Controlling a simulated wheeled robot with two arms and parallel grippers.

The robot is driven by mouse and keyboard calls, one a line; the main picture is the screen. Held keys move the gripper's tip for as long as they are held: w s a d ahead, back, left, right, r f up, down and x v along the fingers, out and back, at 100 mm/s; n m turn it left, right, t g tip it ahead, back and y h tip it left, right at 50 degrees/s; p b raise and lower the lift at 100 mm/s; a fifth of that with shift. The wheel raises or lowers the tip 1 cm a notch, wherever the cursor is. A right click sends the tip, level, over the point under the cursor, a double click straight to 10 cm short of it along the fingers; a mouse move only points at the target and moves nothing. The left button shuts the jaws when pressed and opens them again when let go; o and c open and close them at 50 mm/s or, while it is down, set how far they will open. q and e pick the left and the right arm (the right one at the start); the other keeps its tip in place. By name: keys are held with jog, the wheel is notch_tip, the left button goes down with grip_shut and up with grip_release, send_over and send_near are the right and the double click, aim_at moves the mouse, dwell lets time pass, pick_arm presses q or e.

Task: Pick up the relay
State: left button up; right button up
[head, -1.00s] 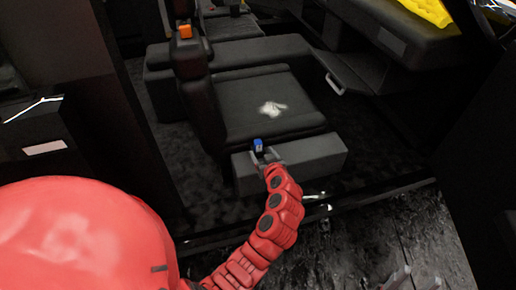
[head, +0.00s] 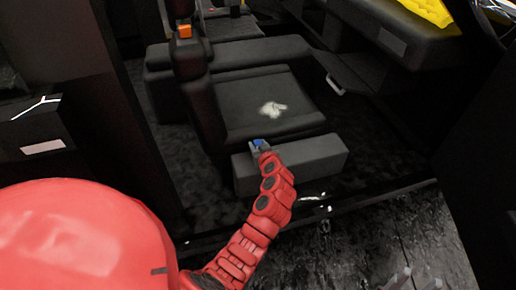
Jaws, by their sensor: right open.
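The relay (head: 257,142) is a small blue block in the head view, at the near left edge of the black seat. My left gripper (head: 258,145) is at the relay, with its grey fingers beside the blue and hiding part of it. The picture is too small to tell whether the fingers are closed on it or whether it is lifted. My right gripper (head: 406,279) shows only as grey fingertips at the bottom right edge, open and away from the relay.
The black seat (head: 240,110) has a white crumpled item (head: 272,109) on it. A dark grey box (head: 310,160) stands in front of the seat. An orange block (head: 184,31) is at the back left, and a yellow item (head: 428,10) lies at the top right.

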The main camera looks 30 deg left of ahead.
aim_at(258, 142)
pick_arm(q)
grip_shut()
jog(key=shift+r, duration=0.25)
notch_tip(258, 142, up, 3)
jog(key=shift+r+p, duration=0.15)
jog(key=shift+p, duration=0.35)
jog(key=s+d, duration=0.3)
jog(key=s, duration=0.4)
jog(key=s+d+r, duration=0.1)
jog(key=s+d, duration=0.3)
jog(key=s, duration=0.3)
jog(key=shift+s, duration=0.25)
jog(key=shift+r, duration=0.1)
